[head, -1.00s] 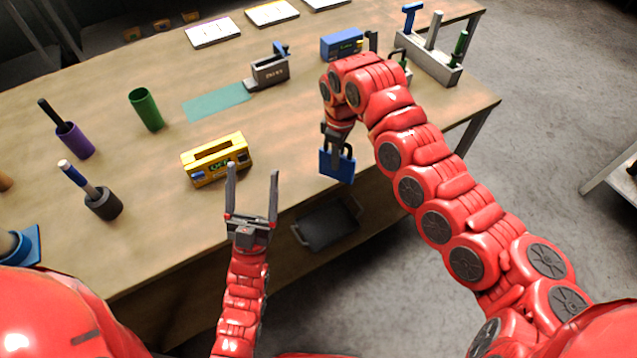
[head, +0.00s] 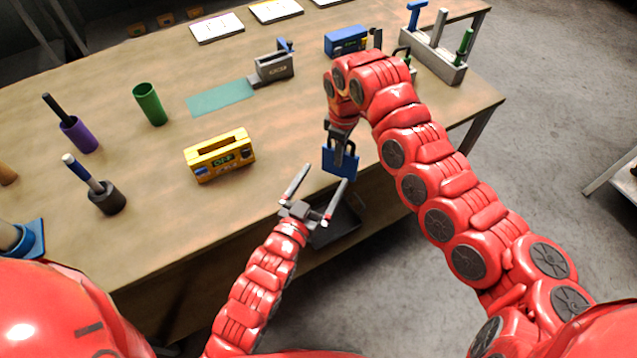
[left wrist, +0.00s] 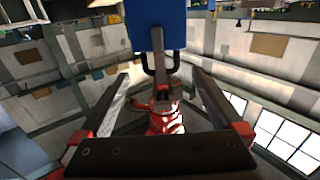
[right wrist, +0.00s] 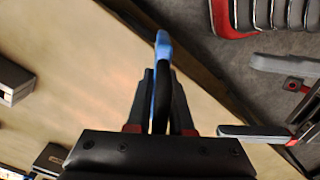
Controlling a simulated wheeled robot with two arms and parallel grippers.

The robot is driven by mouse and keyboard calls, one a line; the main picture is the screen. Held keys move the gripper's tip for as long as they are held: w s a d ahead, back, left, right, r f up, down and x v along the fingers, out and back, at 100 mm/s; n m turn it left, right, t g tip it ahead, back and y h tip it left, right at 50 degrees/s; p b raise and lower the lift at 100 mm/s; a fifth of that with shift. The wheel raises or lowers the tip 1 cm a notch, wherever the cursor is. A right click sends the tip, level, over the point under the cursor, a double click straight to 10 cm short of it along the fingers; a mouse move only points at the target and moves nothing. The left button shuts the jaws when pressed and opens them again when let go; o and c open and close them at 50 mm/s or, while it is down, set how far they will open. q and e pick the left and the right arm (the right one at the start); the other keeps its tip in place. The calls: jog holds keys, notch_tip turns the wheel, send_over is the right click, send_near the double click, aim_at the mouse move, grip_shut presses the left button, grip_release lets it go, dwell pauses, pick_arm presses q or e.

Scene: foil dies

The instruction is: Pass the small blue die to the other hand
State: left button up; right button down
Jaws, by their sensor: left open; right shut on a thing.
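The small blue die (head: 341,161) is a flat blue block with a dark handle, hanging near the table's front edge. My right gripper (head: 338,138) is shut on its handle from above. In the right wrist view the die (right wrist: 163,50) shows edge-on between the shut fingers. My left gripper (head: 322,183) is open and empty, just below and left of the die, fingers pointing up towards it. In the left wrist view the die (left wrist: 155,24) is ahead of the open fingers, apart from them, with its handle and my right gripper behind.
A yellow device (head: 220,156) stands on the table to the left. A grey holder (head: 274,69), a blue box (head: 346,41) and a tool rack (head: 433,58) stand farther back. A dark tray (head: 335,226) lies below the table edge.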

pick_arm(q)
jog(key=x, duration=1)
jog(key=shift+w+d+r, duration=0.1)
jog(key=shift+w+d, duration=0.05)
jog(key=shift+w, duration=0.2)
jog(key=shift+c, duration=0.2)
jog(key=c, duration=1.4)
grip_shut()
pick_arm(e)
jog(key=c, duration=1.2)
grip_release()
jog(key=shift+c, duration=0.2)
pick_arm(q)
jog(key=shift+r, duration=0.1)
pick_arm(e)
jog(key=o, duration=0.5)
